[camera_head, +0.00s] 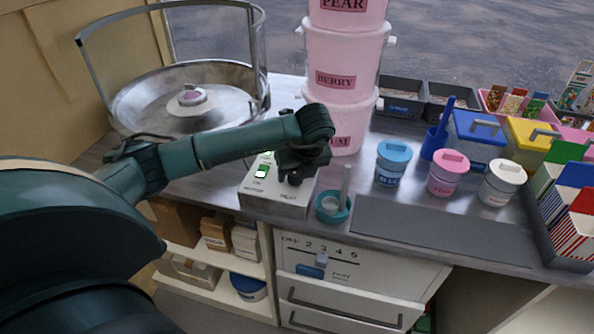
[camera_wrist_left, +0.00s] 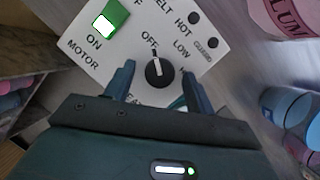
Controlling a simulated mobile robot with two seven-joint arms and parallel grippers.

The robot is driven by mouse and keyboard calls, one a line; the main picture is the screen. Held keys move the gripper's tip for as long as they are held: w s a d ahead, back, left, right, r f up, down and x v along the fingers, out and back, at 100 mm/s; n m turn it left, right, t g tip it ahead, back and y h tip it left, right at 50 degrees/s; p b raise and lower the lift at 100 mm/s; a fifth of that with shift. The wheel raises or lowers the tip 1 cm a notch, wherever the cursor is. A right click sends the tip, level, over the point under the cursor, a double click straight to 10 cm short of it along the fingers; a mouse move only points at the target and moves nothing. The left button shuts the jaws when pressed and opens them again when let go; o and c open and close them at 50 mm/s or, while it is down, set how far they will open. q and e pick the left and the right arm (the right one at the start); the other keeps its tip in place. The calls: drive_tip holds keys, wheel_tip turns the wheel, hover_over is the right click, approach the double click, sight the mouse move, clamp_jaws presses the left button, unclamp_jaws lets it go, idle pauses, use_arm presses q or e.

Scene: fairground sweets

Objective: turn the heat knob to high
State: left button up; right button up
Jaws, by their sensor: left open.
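The heat knob (camera_wrist_left: 159,74) is a round black dial with a white pointer line on a white control box. In the left wrist view its line points toward the printed OFF mark; LOW is printed to the right of that, and a further label is partly hidden by a finger. My left gripper (camera_wrist_left: 157,70) is open, with one finger on each side of the knob; I cannot tell whether either touches it. In the head view my left gripper (camera_head: 296,166) hangs over the control box (camera_head: 268,195), above the dark knob (camera_head: 295,179). My right gripper is not in view.
A lit green motor switch (camera_wrist_left: 110,18) sits beside the knob. The floss machine bowl (camera_head: 190,95) stands behind left, stacked pink tubs (camera_head: 340,62) behind right. A teal cup with a stick (camera_head: 333,208) stands close to the box's right side; lidded jars (camera_head: 393,163) are farther right.

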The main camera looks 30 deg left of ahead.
use_arm(q)
drive_tip(key=shift+c, duration=0.2)
drive_tip(key=c, duration=0.9)
